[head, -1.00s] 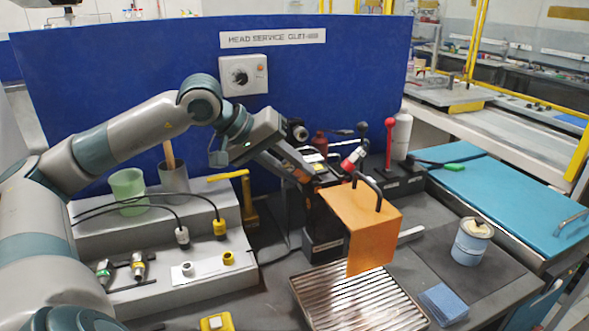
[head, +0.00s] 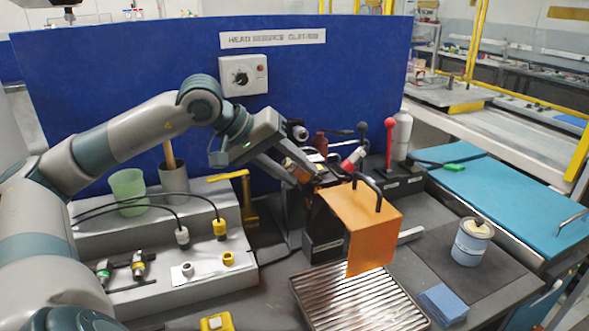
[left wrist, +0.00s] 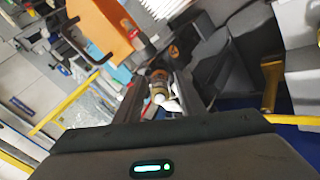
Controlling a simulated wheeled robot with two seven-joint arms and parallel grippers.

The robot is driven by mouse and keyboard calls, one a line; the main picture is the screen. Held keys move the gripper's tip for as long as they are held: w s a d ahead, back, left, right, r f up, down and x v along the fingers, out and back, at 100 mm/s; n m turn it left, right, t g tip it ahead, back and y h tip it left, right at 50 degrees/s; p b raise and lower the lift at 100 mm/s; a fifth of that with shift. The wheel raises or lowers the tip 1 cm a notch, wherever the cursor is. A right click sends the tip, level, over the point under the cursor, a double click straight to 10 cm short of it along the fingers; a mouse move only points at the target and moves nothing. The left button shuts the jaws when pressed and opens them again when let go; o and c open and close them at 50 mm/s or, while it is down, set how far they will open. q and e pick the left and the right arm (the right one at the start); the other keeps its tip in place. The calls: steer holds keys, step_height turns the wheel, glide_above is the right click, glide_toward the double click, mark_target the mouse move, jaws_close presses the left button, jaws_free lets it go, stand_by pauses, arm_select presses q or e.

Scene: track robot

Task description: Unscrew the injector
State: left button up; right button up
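My left gripper (head: 309,178) reaches in from the left to the dark fixture beside the orange plate (head: 371,232). In the left wrist view its two fingers (left wrist: 164,82) stand apart on either side of a small cylinder with a brass-coloured body and pale end, which looks like the injector (left wrist: 159,88). The fingers look open around it, with a gap showing on the right side; contact on the left side is unclear. The head view mostly hides the injector behind the fingers. My right gripper is not in view.
The orange plate with its black handle stands close to the fingers. A ribbed metal tray (head: 355,302) lies in front. A grey stepped rack (head: 215,270) with connectors is at left. A tin (head: 472,245) and blue pad (head: 444,303) are at right. A blue panel (head: 130,80) stands behind.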

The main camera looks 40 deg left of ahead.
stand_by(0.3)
arm_select(q)
steer(key=shift+s+a+r, duration=0.1)
steer(key=shift+s+a+r+b, duration=0.1)
steer(key=shift+s+r+b, duration=0.25)
steer(key=shift+b, duration=0.25)
stand_by(0.3)
jaws_close()
stand_by(0.5)
